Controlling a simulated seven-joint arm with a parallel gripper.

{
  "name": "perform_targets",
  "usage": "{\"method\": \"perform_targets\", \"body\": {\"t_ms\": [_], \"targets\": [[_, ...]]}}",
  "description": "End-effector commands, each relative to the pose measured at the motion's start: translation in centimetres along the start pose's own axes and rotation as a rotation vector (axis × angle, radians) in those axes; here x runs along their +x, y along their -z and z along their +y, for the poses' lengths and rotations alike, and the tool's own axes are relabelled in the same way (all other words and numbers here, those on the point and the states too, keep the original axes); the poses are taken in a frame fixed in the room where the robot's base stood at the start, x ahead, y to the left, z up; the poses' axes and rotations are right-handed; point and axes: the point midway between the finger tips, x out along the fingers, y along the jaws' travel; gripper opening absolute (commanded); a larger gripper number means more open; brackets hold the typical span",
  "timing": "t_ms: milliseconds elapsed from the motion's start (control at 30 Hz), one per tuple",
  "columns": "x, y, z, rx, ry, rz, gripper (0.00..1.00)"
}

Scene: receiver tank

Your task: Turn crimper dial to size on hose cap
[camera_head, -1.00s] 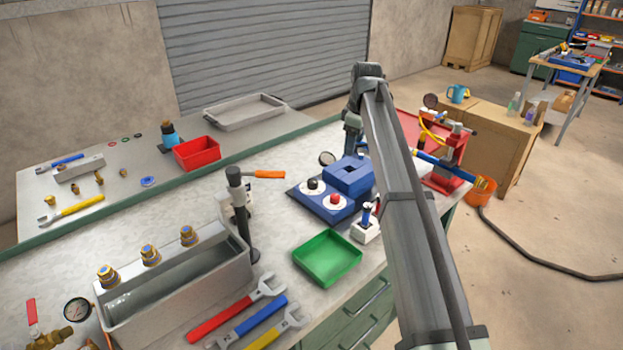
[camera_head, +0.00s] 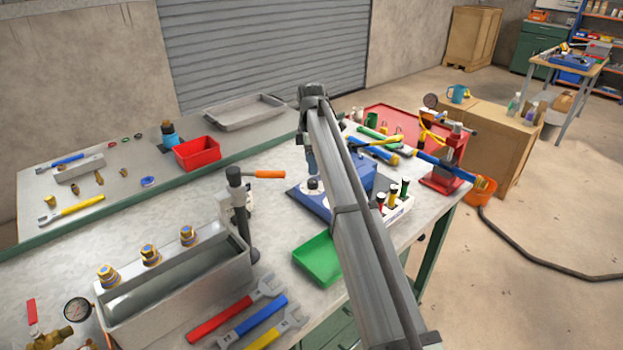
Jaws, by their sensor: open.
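The blue crimper (camera_head: 367,177) stands on the bench, partly hidden by my arm. A white dial with a black knob (camera_head: 313,185) shows on its blue base, left of my arm. The red-knobbed dial is hidden behind my arm. My gripper (camera_head: 312,169) points down just above the black knob; it is open, and I cannot tell whether its fingers are around or touching the knob. Several hoses with blue, green and yellow parts (camera_head: 374,152) lie at the red tray behind the crimper. Any size marking on a cap or dial is too small to read.
A rack with coloured-handled tools (camera_head: 397,202) stands right of my arm, and a green tray (camera_head: 318,259) left of it. A press with an orange handle (camera_head: 238,205) stands left of the crimper. A red stand (camera_head: 448,165) is at the right edge.

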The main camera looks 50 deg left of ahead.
Motion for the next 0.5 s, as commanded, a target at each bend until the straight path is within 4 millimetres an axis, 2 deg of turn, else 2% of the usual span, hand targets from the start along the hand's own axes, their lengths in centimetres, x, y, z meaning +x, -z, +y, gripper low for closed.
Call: {"method": "perform_targets", "body": {"t_ms": [33, 200, 500], "targets": [[1.0, 0.0, -0.1, 0.000, 0.002, 0.000, 0.65], [3.7, 0.0, -0.1, 0.001, 0.001, 0.000, 0.65], [6.2, 0.0, 0.0, 0.001, 0.000, 0.000, 0.65]]}}
